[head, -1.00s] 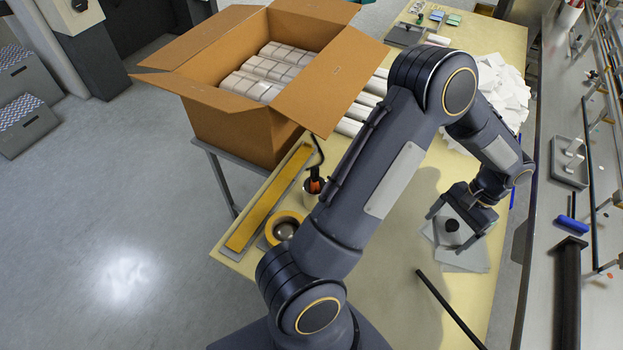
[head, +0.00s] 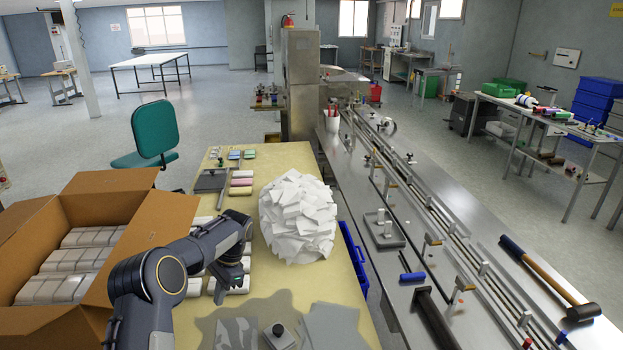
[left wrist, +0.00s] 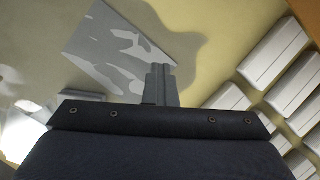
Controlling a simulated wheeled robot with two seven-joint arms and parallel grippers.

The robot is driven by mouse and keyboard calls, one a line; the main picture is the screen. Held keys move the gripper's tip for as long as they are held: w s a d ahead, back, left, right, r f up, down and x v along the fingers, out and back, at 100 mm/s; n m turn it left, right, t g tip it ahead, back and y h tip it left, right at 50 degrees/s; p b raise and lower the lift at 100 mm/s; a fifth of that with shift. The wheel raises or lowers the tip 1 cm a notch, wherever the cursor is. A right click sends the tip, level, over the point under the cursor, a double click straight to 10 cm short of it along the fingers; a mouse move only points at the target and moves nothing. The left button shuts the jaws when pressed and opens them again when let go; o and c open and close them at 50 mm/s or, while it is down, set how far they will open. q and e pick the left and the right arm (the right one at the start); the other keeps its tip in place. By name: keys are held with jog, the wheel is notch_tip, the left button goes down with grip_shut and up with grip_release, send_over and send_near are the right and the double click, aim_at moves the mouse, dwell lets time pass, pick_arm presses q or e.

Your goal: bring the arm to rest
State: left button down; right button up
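My left arm comes in from the lower left in the head view, bent at the elbow. My left gripper (head: 224,286) hangs over the yellow table (head: 262,178), beside the white wrapped packs (head: 236,222). In the left wrist view its fingers (left wrist: 161,84) are close together with nothing visible between them. A grey sheet (left wrist: 110,45) and several white packs (left wrist: 270,52) lie below it. A block with a dark knob (head: 279,332) stands near the grey sheets (head: 335,325) at the table's front, apart from the gripper. My right gripper is out of view.
An open cardboard box (head: 150,215) of white packs stands left of my arm. A heap of white papers (head: 298,215) lies to the gripper's right. A long metal machine bed (head: 450,290) runs along the right, with a mallet (head: 550,280) on it.

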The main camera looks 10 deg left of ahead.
pick_arm(q)
jog(key=s+d+r+n+t+h, duration=0.3)
jog(key=s+r+n+t, duration=0.1)
jog(key=s+r, duration=1.25)
jog(key=s+d+n+t+h, duration=0.1)
jog(key=s+d+n+t, duration=0.1)
jog(key=s, duration=0.7)
jog(key=s+d+n+t+h, duration=0.2)
jog(key=s+d, duration=0.4)
jog(key=s, duration=0.3)
jog(key=shift+s+d+f+n+t+h, duration=0.3)
jog(key=shift+s+d+f+n+t, duration=0.15)
jog(key=shift+n, duration=0.45)
jog(key=shift+a+r, duration=0.1)
jog(key=shift+a, duration=0.05)
